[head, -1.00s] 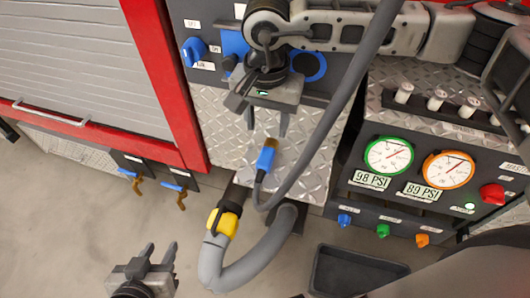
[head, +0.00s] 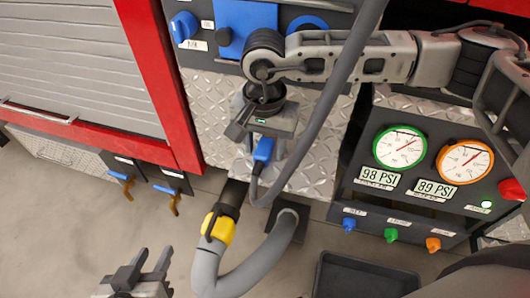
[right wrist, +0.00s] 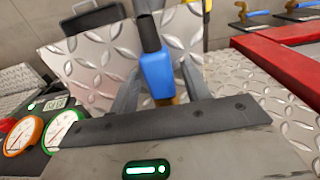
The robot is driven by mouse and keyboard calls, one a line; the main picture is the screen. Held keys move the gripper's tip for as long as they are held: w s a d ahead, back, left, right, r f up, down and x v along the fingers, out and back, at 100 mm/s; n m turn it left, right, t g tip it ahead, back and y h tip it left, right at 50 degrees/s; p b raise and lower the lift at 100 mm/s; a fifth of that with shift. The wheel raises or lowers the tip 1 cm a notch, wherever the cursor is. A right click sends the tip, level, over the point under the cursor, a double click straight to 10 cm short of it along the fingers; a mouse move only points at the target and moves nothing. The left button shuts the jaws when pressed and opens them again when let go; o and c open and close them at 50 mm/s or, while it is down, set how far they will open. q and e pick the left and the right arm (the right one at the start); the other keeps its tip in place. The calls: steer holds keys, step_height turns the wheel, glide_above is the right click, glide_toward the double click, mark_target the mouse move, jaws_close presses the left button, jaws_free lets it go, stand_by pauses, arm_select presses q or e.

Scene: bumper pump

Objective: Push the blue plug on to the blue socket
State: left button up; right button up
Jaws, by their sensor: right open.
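The blue plug (head: 262,152) is on a dark cable in front of the diamond-plate panel. In the right wrist view the plug (right wrist: 157,76) stands between the fingers of my right gripper (head: 266,150), which is open around it. I cannot tell whether either finger touches it. The body of the gripper hides the plug's upper end in the head view. Above, a blue square plate (head: 245,24) and a blue ring (head: 308,25) sit on the dark panel; which is the blue socket I cannot tell. My left gripper (head: 147,262) is open and empty at the bottom.
A thick grey hose (head: 335,95) crosses in front of the panel, right of my right gripper. Another hose has a yellow coupling (head: 218,227). Gauges (head: 400,147) stand at the right. A dark bin (head: 365,278) is on the floor.

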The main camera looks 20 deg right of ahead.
mark_target(265, 145)
steer(key=shift+c, duration=0.4)
steer(key=c, duration=0.8)
steer(key=shift+o, duration=0.2)
steer(key=shift+r+p, duration=1.35)
steer(key=shift+r, duration=1.7)
